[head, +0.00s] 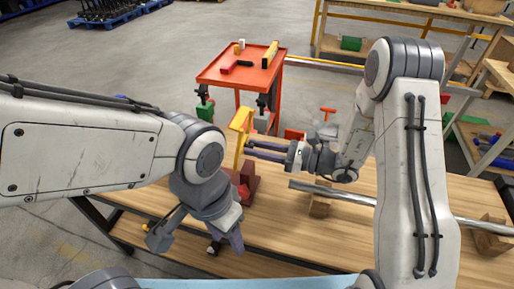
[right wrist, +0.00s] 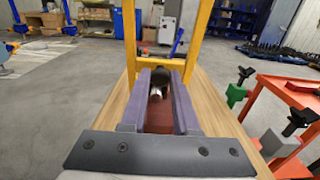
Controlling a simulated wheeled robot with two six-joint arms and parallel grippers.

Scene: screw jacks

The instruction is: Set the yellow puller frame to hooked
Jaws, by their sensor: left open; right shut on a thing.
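The yellow puller frame (head: 238,132) stands tilted above a dark red base (head: 248,182) on the wooden bench. In the right wrist view the frame (right wrist: 201,38) shows two uprights joined by a crossbar. A metal cylindrical part (right wrist: 157,92) and the red base (right wrist: 160,120) show between the fingers. My left gripper (head: 200,240) is open and empty, low in front of the base. Whether the frame touches a hook is hidden.
A metal bar (head: 400,207) lies across wooden blocks (head: 320,205) on the bench's right. An orange cart (head: 225,78) with tools stands behind. A red-handled tool (head: 327,112) is near the bench's far edge. The bench front (head: 290,240) is mostly clear.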

